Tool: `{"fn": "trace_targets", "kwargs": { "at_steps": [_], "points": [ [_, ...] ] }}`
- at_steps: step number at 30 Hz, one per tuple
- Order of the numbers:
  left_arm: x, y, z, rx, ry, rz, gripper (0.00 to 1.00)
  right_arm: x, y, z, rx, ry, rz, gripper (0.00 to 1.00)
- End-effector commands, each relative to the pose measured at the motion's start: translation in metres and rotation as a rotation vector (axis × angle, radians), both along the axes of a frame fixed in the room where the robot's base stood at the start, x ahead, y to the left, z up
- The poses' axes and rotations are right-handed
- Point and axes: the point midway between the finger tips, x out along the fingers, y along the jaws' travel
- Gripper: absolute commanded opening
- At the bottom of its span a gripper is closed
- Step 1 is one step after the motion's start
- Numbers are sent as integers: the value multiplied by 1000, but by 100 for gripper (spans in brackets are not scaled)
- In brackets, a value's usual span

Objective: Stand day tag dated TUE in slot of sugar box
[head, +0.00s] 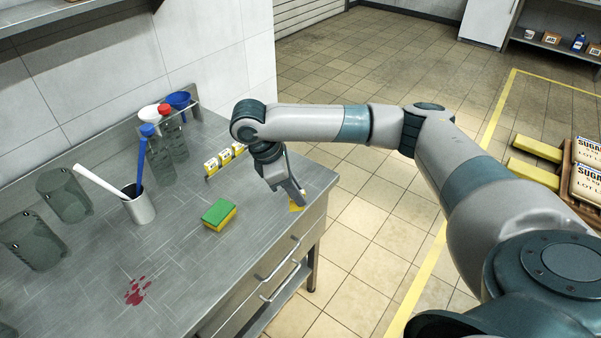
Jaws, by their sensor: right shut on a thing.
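My right gripper (296,199) is over the right end of the steel table, near its front edge. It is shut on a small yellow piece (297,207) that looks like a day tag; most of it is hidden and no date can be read. Several yellow and white day tags (225,157) stand in a row at the back of the table, left of my right wrist; their lettering is too small to read. I cannot make out a sugar box with a slot. My left gripper is not in view.
A green and yellow sponge (219,214) lies on the steel table (200,270). A metal cup (139,207) with utensils, dark see-through jugs (65,195) and a red stain (137,291) are further left. Sugar sacks (586,184) lie on wood at the far right.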

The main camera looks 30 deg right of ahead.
Motion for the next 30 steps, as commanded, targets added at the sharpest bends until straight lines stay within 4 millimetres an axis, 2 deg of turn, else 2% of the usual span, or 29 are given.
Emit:
{"fn": "trace_targets", "kwargs": {
  "at_steps": [9,18,24,30],
  "points": [
    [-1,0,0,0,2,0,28,-55,51,-38,3,6,-474,0],
    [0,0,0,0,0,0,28,-103,95,-65,2,4,-915,0],
    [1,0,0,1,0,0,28,-121,112,-74,0,1,-1090,0],
    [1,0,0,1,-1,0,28,-126,117,-77,0,0,-1142,0]
  ]
}}
